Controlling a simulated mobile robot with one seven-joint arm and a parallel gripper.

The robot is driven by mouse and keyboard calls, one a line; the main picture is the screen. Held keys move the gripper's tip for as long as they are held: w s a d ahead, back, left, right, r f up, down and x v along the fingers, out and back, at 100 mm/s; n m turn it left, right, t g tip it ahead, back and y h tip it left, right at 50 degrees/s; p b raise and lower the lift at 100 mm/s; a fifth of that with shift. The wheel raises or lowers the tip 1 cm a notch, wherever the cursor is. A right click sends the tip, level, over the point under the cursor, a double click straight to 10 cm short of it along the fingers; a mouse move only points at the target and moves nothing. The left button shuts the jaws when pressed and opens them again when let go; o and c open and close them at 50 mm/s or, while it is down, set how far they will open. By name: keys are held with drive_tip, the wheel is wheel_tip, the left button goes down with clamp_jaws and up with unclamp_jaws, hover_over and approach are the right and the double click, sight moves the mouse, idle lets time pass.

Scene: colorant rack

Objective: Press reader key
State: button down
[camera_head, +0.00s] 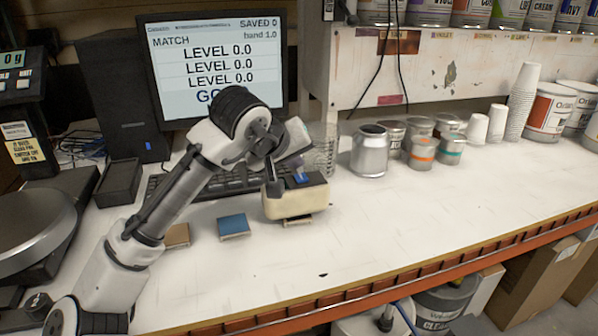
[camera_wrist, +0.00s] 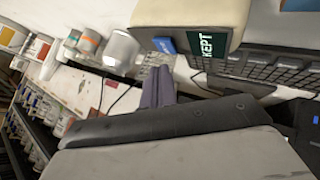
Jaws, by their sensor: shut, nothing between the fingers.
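The cream reader (camera_head: 290,204) stands on the white bench in the head view, with a blue key (camera_head: 302,181) on its dark top. In the wrist view, the reader (camera_wrist: 185,14) shows at the top, with the blue key (camera_wrist: 163,45) and a dark green panel reading "KEPT" (camera_wrist: 207,46). My gripper (camera_head: 298,171) is shut and empty, its tips close over the key. In the wrist view, the closed fingers (camera_wrist: 159,72) point at the key; whether they touch it I cannot tell. A sample card (camera_head: 298,221) lies partly hidden under the reader.
The monitor (camera_head: 215,62) shows MATCH, three "LEVEL 0.0" lines and "SAVED 0"; my arm covers part of it. A keyboard (camera_head: 225,183) lies behind my arm. Blue (camera_head: 233,226) and brown (camera_head: 177,236) cards lie left. Cans (camera_head: 369,151) stand right; the front right bench is clear.

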drive_tip(key=shift+w+d+f+g+h, duration=0.1)
drive_tip(key=shift+d+f+g+h, duration=0.1)
drive_tip(key=shift+f, duration=0.35)
drive_tip(key=shift+w+d+f+g+h, duration=0.1)
drive_tip(key=shift+d+f, duration=0.05)
drive_tip(key=shift+f, duration=0.4)
wheel_tip(320, 180, up, 2)
drive_tip(key=shift+r+p, duration=0.1)
drive_tip(key=shift+p, duration=1.05)
drive_tip(key=shift+d+r+p, duration=0.15)
drive_tip(key=shift+r+p, duration=0.2)
drive_tip(key=shift+w+d+r+p, duration=0.2)
drive_tip(key=shift+r+p, duration=0.1)
drive_tip(key=shift+p, duration=0.15)
drive_tip(key=shift+w+d+r+p, duration=0.15)
drive_tip(key=shift+w+r+p, duration=0.05)
drive_tip(key=shift+w+p, duration=0.25)
drive_tip(key=shift+a+r, duration=0.15)
drive_tip(key=shift+a, duration=0.2)
